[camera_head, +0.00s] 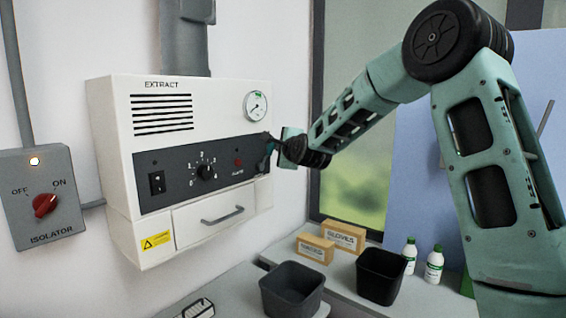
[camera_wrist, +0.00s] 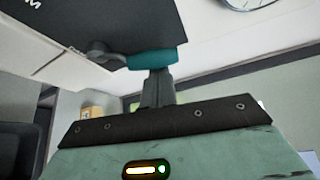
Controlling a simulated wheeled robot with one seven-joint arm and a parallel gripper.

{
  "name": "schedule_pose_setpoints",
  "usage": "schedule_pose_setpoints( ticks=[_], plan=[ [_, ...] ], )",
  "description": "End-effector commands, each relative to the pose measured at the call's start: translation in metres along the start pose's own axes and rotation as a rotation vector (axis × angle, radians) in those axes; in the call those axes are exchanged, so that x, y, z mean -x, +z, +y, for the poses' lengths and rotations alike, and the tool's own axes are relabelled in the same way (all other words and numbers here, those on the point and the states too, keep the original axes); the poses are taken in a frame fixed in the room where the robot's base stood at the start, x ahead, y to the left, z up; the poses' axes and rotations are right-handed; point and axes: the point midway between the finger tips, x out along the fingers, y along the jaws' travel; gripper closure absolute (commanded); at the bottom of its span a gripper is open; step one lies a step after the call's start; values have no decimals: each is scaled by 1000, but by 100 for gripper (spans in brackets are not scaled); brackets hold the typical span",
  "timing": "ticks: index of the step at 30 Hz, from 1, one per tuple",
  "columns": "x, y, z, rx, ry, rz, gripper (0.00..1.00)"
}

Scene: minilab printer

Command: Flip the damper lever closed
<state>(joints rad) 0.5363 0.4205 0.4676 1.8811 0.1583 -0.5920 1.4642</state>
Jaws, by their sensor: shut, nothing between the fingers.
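The damper lever (camera_wrist: 153,59) shows in the wrist view as a teal grip on a grey arm with a round pivot, fixed to the dark panel. In the head view it is at the right end of the panel, small and mostly hidden by my gripper. My gripper (camera_head: 271,146) is at that right end, reaching in from the right. In the wrist view my gripper's fingers (camera_wrist: 158,86) are shut with nothing between them. Their tips are right at the underside of the teal grip; I cannot tell whether they touch it.
The white extract unit (camera_head: 108,130) hangs on the wall with a gauge (camera_head: 256,106), a knob (camera_head: 205,172) and a drawer handle (camera_head: 222,215). An isolator box (camera_head: 40,228) is at left. Black bins (camera_head: 292,290), boxes (camera_head: 345,236) and bottles (camera_head: 434,264) stand below.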

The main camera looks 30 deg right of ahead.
Motion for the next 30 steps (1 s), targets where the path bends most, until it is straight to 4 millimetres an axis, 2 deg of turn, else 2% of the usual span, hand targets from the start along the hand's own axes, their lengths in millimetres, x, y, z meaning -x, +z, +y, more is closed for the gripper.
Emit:
schedule_pose_setpoints(
  ticks=[1, 18, 30],
  plan=[
    [0, 2, 11, 33, -24, -3, 100],
    [18, 31, 14, 456, -274, 0, 100],
    [26, 43, 15, 646, -384, 1, 100]
  ],
)
